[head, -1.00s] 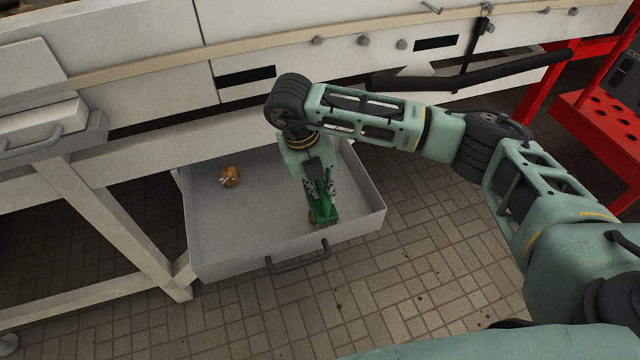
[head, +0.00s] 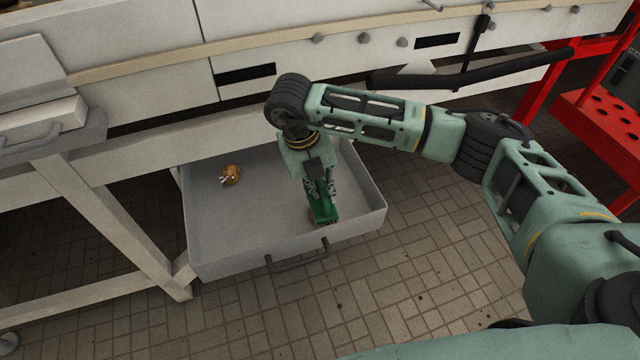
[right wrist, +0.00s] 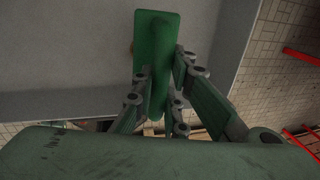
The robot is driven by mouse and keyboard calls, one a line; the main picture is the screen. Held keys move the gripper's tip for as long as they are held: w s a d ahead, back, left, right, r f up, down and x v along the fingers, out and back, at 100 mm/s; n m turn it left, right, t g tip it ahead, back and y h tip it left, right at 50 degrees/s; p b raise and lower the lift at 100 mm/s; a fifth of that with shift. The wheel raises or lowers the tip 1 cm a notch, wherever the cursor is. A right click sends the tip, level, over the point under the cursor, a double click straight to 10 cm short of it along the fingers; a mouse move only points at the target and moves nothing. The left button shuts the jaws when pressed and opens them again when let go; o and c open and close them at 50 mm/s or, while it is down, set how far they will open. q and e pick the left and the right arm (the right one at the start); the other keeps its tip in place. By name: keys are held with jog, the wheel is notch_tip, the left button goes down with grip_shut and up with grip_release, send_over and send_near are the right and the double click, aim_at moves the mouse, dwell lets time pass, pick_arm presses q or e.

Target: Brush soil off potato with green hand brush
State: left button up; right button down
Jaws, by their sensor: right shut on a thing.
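The green hand brush (head: 322,211) is in my right gripper (head: 319,187), low over the front right part of the open drawer. In the right wrist view the green brush (right wrist: 153,50) lies between the fingers of the right gripper (right wrist: 163,66), which are shut on its handle. A small brown patch shows at the brush's left edge in both views; I cannot tell whether it is bristles or a potato mostly hidden under the brush. A brown potato-like object (head: 230,175) with pale spots lies at the back left of the drawer, apart from the brush. My left gripper is not in view.
The grey drawer (head: 219,257) has raised walls and a dark front handle (head: 298,257). Its middle floor is bare. The white bench (head: 130,155) overhangs its back. A red perforated rack (head: 598,115) stands at the right on the tiled floor.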

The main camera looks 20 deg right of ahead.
jog(key=shift+f+b, duration=0.55)
jog(key=shift+f, duration=0.1)
dwell(0.4)
